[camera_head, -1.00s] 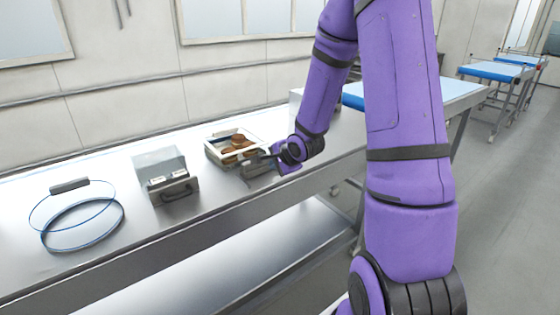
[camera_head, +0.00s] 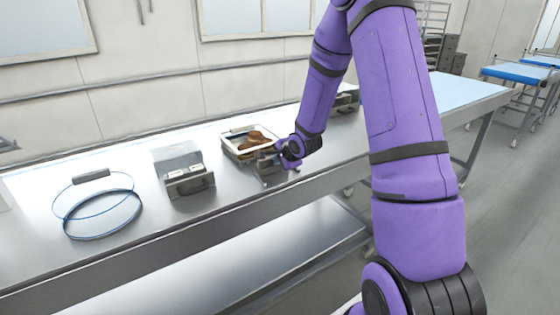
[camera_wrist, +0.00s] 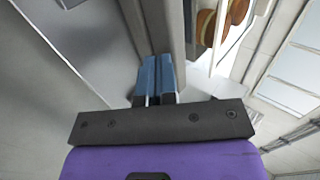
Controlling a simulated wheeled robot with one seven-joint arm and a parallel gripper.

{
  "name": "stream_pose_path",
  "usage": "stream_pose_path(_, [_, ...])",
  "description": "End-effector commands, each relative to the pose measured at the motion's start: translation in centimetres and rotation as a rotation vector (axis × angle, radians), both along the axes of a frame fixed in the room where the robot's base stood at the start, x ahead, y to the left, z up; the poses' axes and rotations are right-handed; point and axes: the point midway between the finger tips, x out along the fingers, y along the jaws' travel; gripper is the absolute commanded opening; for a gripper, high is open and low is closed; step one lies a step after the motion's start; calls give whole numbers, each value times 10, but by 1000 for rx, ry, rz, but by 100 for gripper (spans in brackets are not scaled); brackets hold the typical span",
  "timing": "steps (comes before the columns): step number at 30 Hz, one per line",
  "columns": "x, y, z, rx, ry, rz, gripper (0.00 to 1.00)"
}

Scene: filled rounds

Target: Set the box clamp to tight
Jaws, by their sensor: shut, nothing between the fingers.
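An open white-rimmed box with brown rounds (camera_head: 250,142) stands on the steel table. A grey metal part, possibly its clamp (camera_head: 268,166), sits at its front right, partly hidden by my wrist. I cannot tell its setting. My gripper (camera_wrist: 158,65) shows blue fingers shut together with nothing between them. In the wrist view the fingertips are close beside a grey metal bar (camera_wrist: 163,22); I cannot tell whether they touch it. Brown rounds (camera_wrist: 206,28) and the pale box rim show to the right of that bar.
A clear-lidded box with a grey handled front (camera_head: 185,180) stands to the left. A blue-edged ring (camera_head: 103,214) with a dark grip lies farther left. Another grey metal box (camera_head: 346,101) stands behind my arm. The steel table's (camera_head: 235,210) front strip is clear.

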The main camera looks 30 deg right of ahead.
Motion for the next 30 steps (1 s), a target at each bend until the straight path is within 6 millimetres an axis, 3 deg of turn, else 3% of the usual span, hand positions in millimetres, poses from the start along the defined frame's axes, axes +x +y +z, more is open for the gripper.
stream_pose_path(12, [56,-1,0,0,-1,-1,0])
stream_pose_path(30, [60,4,1,1,-4,1,0])
